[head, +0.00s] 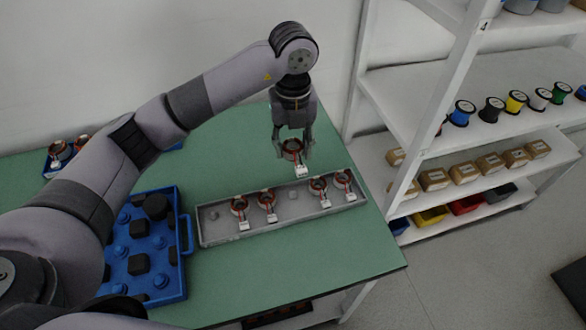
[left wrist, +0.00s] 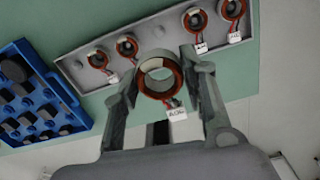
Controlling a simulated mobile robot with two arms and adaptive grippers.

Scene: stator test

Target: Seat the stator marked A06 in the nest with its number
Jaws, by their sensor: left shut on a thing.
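The stator marked A06 (left wrist: 160,78), a ring with copper-red windings and a white tag, is held between the fingers of my left gripper (left wrist: 158,92). Its tag reads A06 in the left wrist view. In the head view my left gripper (head: 293,146) is shut on this stator (head: 292,155), which hangs above and behind the grey nest tray (head: 250,228). Several other tagged stators sit in the tray, two left of the middle (head: 267,201) and two toward the right (head: 318,187). A bare nest post (head: 293,195) shows between the pairs, another (head: 214,214) at the left end. Nest numbers are unreadable.
A blue tray (head: 182,268) with black and blue parts stands left of the nest tray. More stators (head: 59,150) lie in a container at the far left. A white shelf (head: 392,105) with spools and boxes stands right of the green table (head: 330,252).

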